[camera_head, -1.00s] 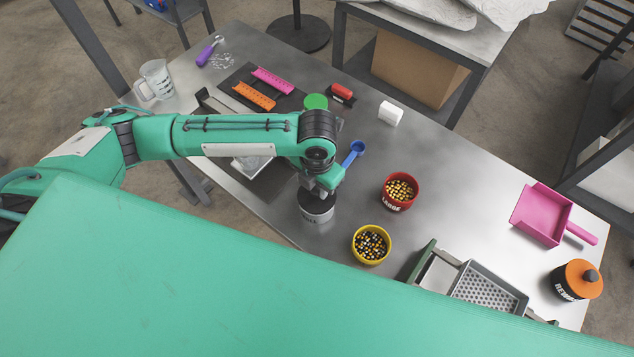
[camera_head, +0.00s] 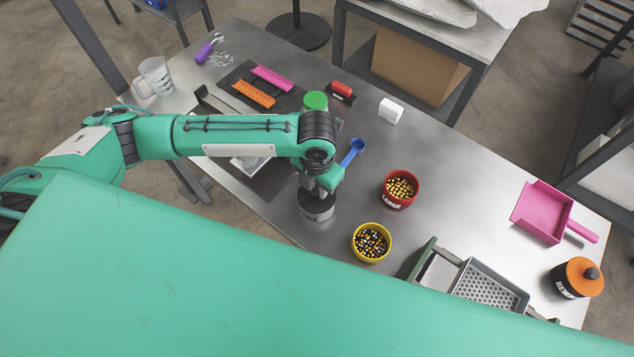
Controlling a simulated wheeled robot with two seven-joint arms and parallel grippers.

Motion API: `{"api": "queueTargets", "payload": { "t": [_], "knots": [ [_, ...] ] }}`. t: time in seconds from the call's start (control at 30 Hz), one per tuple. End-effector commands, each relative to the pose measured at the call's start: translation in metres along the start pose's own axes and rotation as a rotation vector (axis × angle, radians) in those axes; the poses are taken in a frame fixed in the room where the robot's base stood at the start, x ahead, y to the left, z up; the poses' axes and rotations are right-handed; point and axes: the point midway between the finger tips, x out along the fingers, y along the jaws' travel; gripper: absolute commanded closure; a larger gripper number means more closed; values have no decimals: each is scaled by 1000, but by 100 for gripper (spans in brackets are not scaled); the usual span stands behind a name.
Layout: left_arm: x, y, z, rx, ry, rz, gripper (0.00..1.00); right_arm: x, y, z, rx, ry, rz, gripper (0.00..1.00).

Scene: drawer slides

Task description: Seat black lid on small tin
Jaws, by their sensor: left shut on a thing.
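The small tin (camera_head: 317,213) is a grey metal can with dark lettering, standing on the steel table near its front edge. The black lid (camera_head: 315,199) is at the top of the tin, under my left gripper (camera_head: 320,186). My left gripper points down and is shut on the lid. From this view I cannot tell whether the lid is fully down on the rim. The gripper's fingers are mostly hidden by the wrist. My right gripper is not in view.
A yellow bowl (camera_head: 371,242) and a red bowl (camera_head: 400,189) of beads stand right of the tin. A blue scoop (camera_head: 354,152) lies just behind the gripper. A grey perforated tray (camera_head: 489,287) sits at the front right. The table between the red bowl and the pink dustpan (camera_head: 543,211) is clear.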

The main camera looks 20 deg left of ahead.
Motion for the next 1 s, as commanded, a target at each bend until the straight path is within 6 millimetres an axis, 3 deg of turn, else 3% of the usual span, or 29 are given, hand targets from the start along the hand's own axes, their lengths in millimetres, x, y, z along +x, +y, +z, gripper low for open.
{"api": "queueTargets", "payload": {
  "t": [0.3, 0.33, 0.47, 0.67, 0.7, 1.0],
  "knots": [
    [7, 0, 0, 0, 0, 0, 100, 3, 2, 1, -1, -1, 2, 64],
    [7, 0, 0, 0, 0, 0, 72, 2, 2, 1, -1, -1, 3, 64],
    [6, 0, 0, 0, 0, 0, 49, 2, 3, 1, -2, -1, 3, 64],
    [6, 0, 0, 0, 0, 0, 49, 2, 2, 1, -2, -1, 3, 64],
    [6, 0, 0, 0, 0, 0, 56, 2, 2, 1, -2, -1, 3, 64],
    [5, 0, 0, 0, 0, 0, 56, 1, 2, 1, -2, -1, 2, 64]
  ]
}}
